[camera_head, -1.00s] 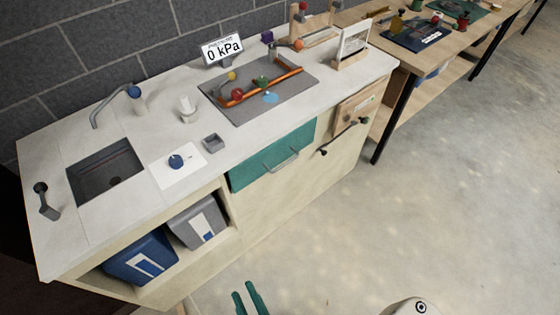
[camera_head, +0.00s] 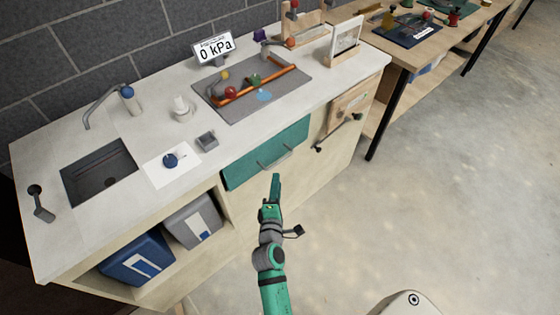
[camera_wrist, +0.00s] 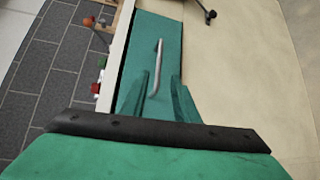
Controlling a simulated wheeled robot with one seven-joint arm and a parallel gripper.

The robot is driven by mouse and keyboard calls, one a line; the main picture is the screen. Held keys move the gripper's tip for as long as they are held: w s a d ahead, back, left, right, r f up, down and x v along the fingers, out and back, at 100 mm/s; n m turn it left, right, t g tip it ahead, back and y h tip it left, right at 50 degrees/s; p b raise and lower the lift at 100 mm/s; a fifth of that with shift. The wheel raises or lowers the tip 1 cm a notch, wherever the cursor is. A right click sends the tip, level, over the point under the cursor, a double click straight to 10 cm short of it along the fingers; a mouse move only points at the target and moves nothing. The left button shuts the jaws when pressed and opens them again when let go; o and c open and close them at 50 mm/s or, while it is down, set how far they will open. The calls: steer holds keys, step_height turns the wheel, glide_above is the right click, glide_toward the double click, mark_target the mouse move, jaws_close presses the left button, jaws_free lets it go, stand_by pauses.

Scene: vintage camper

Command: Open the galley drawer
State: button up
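The galley drawer (camera_head: 240,173) has a teal front in the white-topped counter, and the front looks flush with the cabinet, so it is shut. Its pale bar handle (camera_head: 275,162) runs along the front. My green gripper (camera_head: 276,182) is just in front of and below the handle. In the wrist view the drawer front (camera_wrist: 160,30) lies ahead, and my gripper (camera_wrist: 158,92) is open with nothing held. The handle (camera_wrist: 158,65) shows lengthwise between and beyond the two fingers. I cannot tell the exact gap between fingers and handle.
Right of the drawer is a wooden panel (camera_head: 345,105) with a dark-knobbed bar (camera_head: 338,133) sticking out. Left of it, an open shelf holds a grey bin (camera_head: 190,222) and a blue bin (camera_head: 135,262). The floor (camera_head: 430,190) in front is clear.

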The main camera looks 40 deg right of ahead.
mark_target(280, 161)
steer(key=x, duration=1)
steer(key=shift+w+d, duration=0.15)
steer(key=shift+d, duration=0.25)
steer(key=shift+w+d, duration=0.1)
steer(key=shift+w, duration=0.2)
steer(key=shift+c, duration=0.6)
steer(key=shift+s, duration=0.1)
jaws_close()
